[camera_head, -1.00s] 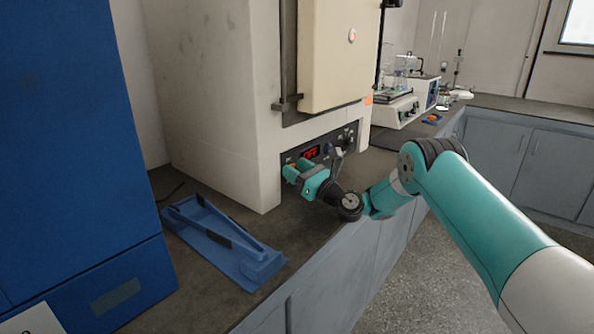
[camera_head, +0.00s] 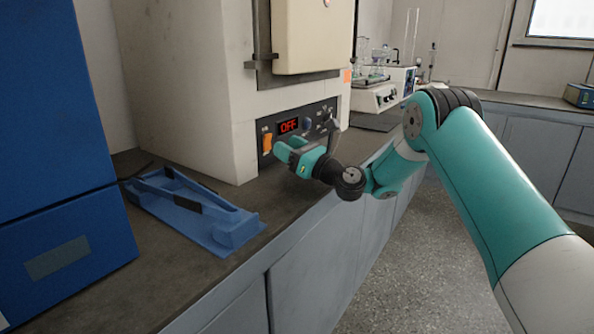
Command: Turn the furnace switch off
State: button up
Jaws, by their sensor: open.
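The furnace (camera_head: 190,80) is a large cream box on the dark counter. Its dark control panel (camera_head: 312,112) is low on the front, with a red display (camera_head: 288,125) that reads OFF. The orange switch (camera_head: 267,143) is at the panel's left end, left of the display. My gripper (camera_head: 284,156) is open and empty, just in front of the panel, below the display and to the right of the switch. A small gap seems to show between it and the switch. My gripper hides the lower part of the panel.
A blue tray-like holder (camera_head: 240,228) lies on the counter (camera_head: 205,264) at front left, beside a big blue cabinet (camera_head: 55,130). A white stirrer-like device (camera_head: 375,97) with glassware stands behind right. The floor right of the counter is clear.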

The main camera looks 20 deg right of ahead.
jog(key=shift+b+v, duration=0.75)
jog(key=shift+v, duration=0.15)
jog(key=shift+s+d+f+b, duration=0.15)
jog(key=shift+s+b, duration=0.15)
jog(key=shift+b, duration=0.05)
